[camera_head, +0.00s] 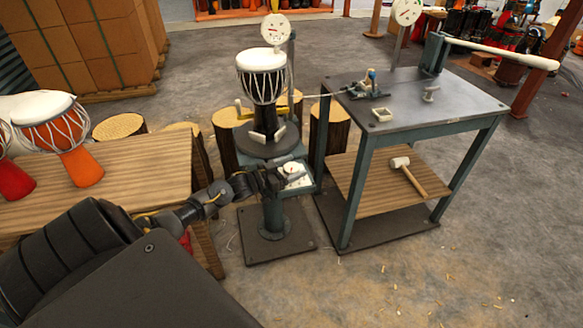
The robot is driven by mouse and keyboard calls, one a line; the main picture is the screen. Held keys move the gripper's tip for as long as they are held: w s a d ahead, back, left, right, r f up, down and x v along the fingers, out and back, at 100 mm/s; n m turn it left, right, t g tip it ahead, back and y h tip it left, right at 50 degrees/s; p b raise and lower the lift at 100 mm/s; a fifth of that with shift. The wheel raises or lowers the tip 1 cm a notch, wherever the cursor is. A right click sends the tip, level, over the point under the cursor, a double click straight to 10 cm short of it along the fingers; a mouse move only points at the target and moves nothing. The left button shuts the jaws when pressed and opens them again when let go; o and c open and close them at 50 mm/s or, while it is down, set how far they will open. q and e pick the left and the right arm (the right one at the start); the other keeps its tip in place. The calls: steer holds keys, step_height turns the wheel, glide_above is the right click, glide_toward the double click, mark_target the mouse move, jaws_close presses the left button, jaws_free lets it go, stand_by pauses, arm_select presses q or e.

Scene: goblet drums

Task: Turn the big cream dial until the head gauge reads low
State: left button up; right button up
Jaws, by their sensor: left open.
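A cream dial (299,182) sits low on the front of the drum stand, partly hidden by my left gripper. My left gripper (284,179) is open at the dial; I cannot tell whether it touches it. A black goblet drum with a white head (260,60) stands upright on the stand's round dark plate (250,146). A round white gauge (275,29) with red and dark marks stands just behind and above the drum. A second round white face (407,11) stands on a post farther right. Their readings are too small to tell. My right gripper is not in view.
A wooden table (130,170) with orange drums (62,135) is at left. A metal bench (440,100) stands at right, with a mallet (406,176) on its lower shelf. Log stumps (328,125) stand behind the stand. The floor in front right is mostly clear.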

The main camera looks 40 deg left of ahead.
arm_select(q)
steer(key=shift+s, duration=0.1)
steer(key=shift+s+a, duration=0.1)
steer(key=shift+s, duration=0.15)
steer(key=v, duration=1)
steer(key=shift+p, duration=0.45)
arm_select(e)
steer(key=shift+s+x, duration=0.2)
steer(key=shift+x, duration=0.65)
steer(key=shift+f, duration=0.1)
